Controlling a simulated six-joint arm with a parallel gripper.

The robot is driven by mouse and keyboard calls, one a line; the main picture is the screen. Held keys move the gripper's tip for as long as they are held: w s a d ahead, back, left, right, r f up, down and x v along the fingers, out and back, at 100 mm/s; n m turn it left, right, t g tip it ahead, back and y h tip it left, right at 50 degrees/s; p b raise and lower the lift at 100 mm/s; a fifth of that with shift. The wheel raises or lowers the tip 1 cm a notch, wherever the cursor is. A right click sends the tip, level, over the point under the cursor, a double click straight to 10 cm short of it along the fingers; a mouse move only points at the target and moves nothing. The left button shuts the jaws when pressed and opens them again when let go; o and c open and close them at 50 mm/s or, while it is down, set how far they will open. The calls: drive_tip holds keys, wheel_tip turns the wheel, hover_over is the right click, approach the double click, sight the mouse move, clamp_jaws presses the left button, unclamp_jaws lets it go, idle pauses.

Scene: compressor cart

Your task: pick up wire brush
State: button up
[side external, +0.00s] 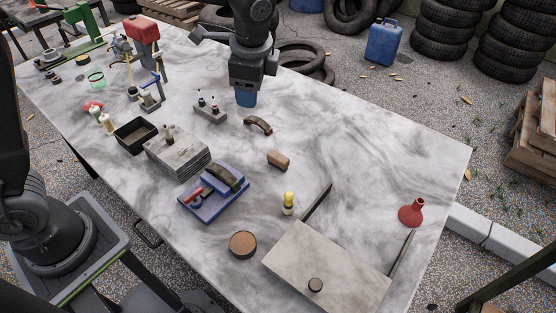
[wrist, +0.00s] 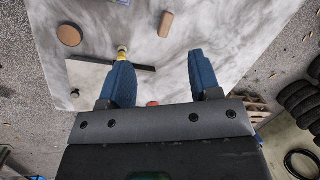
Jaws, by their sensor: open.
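A curved piece with a brown handle and dark parts, which looks like the wire brush (side external: 258,125), lies on the marble-patterned table in the side view. Its bristles are too small to make out. I cannot pick it out in the wrist view. My gripper (side external: 245,98) points down above the table, up and slightly left of this piece in the side view. In the wrist view, the two blue fingers of my gripper (wrist: 163,76) stand wide apart with nothing held between them.
A grey two-knob part (side external: 209,111) is left of the curved piece. A red funnel (side external: 412,212) stands right. The table's right upper area is clear.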

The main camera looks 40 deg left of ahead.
sight(279, 156)
drive_tip(key=w+d+f+m+g+y, duration=0.1)
drive_tip(key=w+d+f+m, duration=0.2)
drive_tip(key=f, duration=0.3)
drive_tip(key=w+d+f+m+y, duration=0.1)
drive_tip(key=w+d+f+m, duration=0.25)
drive_tip(key=f, duration=0.25)
drive_tip(key=shift+n, duration=0.35)
drive_tip(key=x, duration=1.3)
drive_tip(key=shift+a+f, duration=0.15)
drive_tip(key=shift+f, duration=0.25)
drive_tip(key=c, duration=1)
drive_tip(key=shift+r, duration=0.1)
